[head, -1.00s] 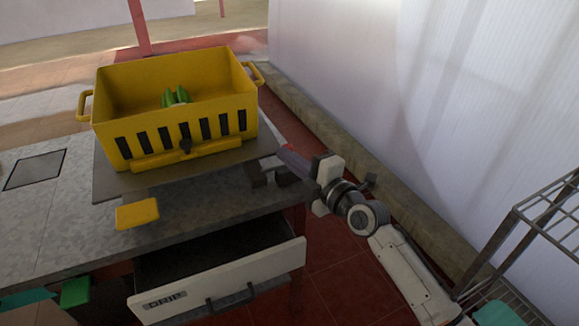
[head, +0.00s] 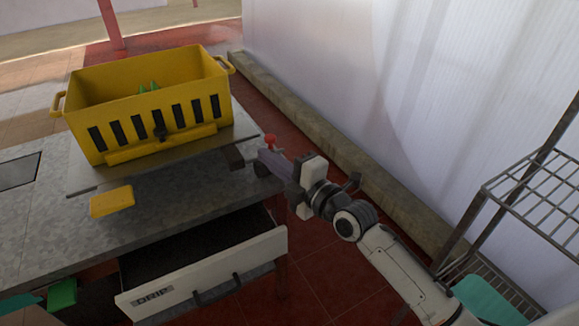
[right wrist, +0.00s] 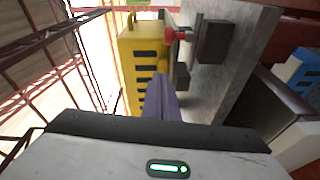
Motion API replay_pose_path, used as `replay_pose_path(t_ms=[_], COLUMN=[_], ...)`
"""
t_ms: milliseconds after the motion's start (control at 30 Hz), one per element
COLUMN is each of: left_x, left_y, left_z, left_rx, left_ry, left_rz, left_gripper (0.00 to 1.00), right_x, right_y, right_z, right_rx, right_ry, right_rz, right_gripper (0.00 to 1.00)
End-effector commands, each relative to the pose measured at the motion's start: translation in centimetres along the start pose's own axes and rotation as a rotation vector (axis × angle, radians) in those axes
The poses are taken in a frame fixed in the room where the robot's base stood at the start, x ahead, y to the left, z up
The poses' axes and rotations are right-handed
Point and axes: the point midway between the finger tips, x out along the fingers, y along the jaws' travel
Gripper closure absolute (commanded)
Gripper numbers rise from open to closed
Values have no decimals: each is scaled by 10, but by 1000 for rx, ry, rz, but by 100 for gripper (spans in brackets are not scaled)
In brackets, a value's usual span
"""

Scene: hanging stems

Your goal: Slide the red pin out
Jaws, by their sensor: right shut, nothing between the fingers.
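The red pin (head: 270,141) shows its round red head at the table's right edge, just beyond the fingertips of my right gripper (head: 268,158). In the right wrist view the red head (right wrist: 172,35) stands beside a dark block (right wrist: 213,42), ahead of the purple-grey fingers (right wrist: 160,92). My right gripper is shut and empty. It looks close to the pin, but I cannot tell whether it touches. The rest of the pin is mostly hidden. My left gripper is not in view.
A yellow slotted crate (head: 77,132) with green stems (head: 149,87) stands on a plate on the grey table (head: 180,210). A yellow tab (head: 111,201) sticks out in front. A drawer (head: 215,272) hangs open below. A wire rack (head: 530,190) stands right; a white wall lies behind.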

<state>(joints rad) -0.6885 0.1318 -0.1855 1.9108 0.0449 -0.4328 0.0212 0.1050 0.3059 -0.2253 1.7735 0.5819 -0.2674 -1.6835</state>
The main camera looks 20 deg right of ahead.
Motion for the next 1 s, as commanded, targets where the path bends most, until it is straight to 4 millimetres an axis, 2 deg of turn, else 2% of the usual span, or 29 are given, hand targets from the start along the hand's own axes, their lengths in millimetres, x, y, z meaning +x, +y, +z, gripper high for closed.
replay_pose_path(t_ms=[33,200,400,1000], left_x=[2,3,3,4], left_y=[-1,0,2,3], left_z=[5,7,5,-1], left_rx=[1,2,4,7], left_ry=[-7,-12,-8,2], left_rz=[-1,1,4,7], left_gripper=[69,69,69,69], right_x=[-14,-49,-70,-74], right_y=[-5,-4,-3,-4], right_z=[0,-1,-1,-1], right_rx=[-3,-2,1,8], right_ry=[1,3,3,2], right_rz=[-6,-5,-3,-5], right_gripper=[100,100,100,100])
